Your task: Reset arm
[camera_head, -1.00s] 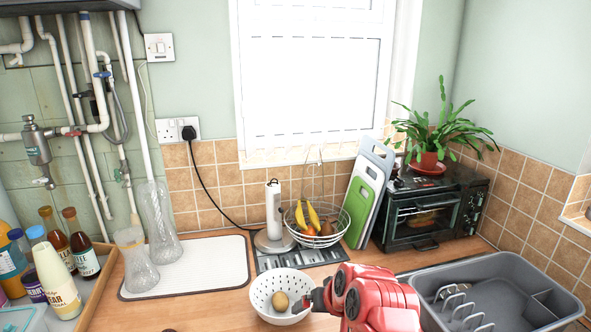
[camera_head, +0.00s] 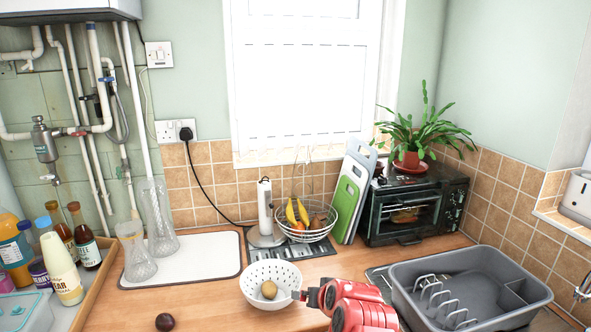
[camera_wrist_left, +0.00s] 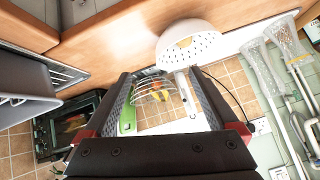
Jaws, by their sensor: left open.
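My red left arm comes up from the bottom of the head view. Its gripper (camera_head: 302,295) is at the right side of a white colander (camera_head: 262,300); whether it touches the rim I cannot tell. A round brown item (camera_head: 269,289), potato-like, lies in the colander. In the left wrist view the two dark fingers (camera_wrist_left: 158,85) stand wide apart with nothing between them. Beyond them are the fruit basket (camera_wrist_left: 150,98) and the colander (camera_wrist_left: 190,46), in a picture turned upside down. My right gripper is not seen.
A grey dish rack (camera_head: 405,300) stands close right of the arm. The toaster oven (camera_head: 405,214), wire fruit basket (camera_head: 330,222) and glass vases (camera_head: 137,262) are behind. A bottle tray (camera_head: 103,272) is at left. A dark round item (camera_head: 165,321) lies on fairly clear front worktop.

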